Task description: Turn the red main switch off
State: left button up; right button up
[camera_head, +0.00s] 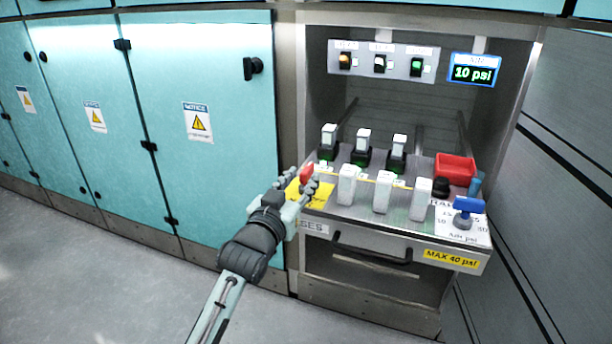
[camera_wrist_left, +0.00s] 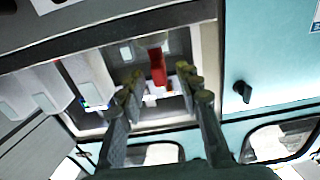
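The red main switch (camera_head: 306,172) is a small red handle over a yellow plate (camera_head: 322,194) at the left end of the workbench. It stands upright in the left wrist view (camera_wrist_left: 158,68), in line with the space between my fingertips. My left gripper (camera_head: 301,183) is open, with its fingers near the switch; no grip on it shows. The fingers also show spread apart in the left wrist view (camera_wrist_left: 163,88). I cannot tell how far the fingertips are from the handle. My right gripper is not in view.
White modules (camera_head: 383,192) stand along the bench front, with several behind them. A red bin (camera_head: 455,168) and a blue-handled valve (camera_head: 468,208) are at the right. A black drawer handle (camera_head: 372,250) is below. Teal cabinets (camera_head: 200,70) line the left.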

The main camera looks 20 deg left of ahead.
pick_arm(q)
jog(key=shift+w, duration=1.05)
jog(key=shift+c, duration=0.3)
grip_shut()
